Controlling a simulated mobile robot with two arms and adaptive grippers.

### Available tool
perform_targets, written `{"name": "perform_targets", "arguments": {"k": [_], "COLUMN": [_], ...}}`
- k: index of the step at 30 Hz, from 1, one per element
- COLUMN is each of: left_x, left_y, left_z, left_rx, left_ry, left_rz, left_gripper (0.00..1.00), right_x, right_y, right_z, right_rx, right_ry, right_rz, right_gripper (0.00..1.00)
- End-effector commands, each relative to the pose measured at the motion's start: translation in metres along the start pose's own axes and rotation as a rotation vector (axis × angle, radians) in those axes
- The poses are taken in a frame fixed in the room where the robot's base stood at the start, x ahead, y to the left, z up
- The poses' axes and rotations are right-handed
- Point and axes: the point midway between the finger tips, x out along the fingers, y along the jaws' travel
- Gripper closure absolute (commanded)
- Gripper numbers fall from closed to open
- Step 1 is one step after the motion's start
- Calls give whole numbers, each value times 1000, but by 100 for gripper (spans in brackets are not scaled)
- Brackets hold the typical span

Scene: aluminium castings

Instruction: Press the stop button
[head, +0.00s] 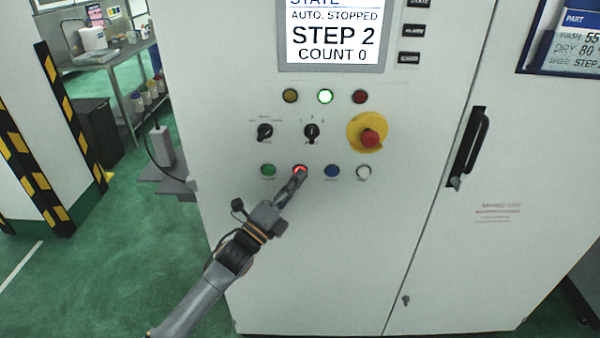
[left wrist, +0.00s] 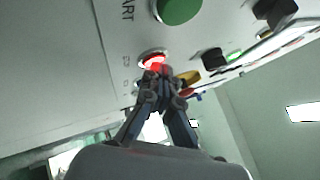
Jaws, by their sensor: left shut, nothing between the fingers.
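The stop button (head: 300,169) is the lit red one in the lower row on the white cabinet, between the green start button (head: 268,171) and a blue button (head: 332,171). My left gripper (head: 301,175) is shut and empty, with its fingertips at the red button, partly covering it. In the left wrist view the red button (left wrist: 153,59) glows just beyond the closed fingertips (left wrist: 157,72). The fingertips seem to touch it. The screen (head: 333,35) reads AUTO. STOPPED, STEP 2, COUNT 0. My right gripper is not in view.
A red emergency knob on a yellow plate (head: 368,132) and two black selector knobs (head: 311,131) sit above the button row. A black door handle (head: 469,148) stands out at right.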

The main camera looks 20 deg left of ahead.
Motion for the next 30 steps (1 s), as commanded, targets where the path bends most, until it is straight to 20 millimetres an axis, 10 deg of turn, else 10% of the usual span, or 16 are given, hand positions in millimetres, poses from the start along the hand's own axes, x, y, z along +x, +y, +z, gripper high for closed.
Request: {"name": "perform_targets", "arguments": {"k": [30], "left_x": [-18], "left_y": [-14], "left_z": [-13], "left_rx": [-2], "left_ry": [-1], "left_rz": [0], "left_gripper": [100], "right_x": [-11], "right_y": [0], "right_z": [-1], "right_rx": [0], "right_ry": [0], "right_rz": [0], "right_gripper": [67]}}
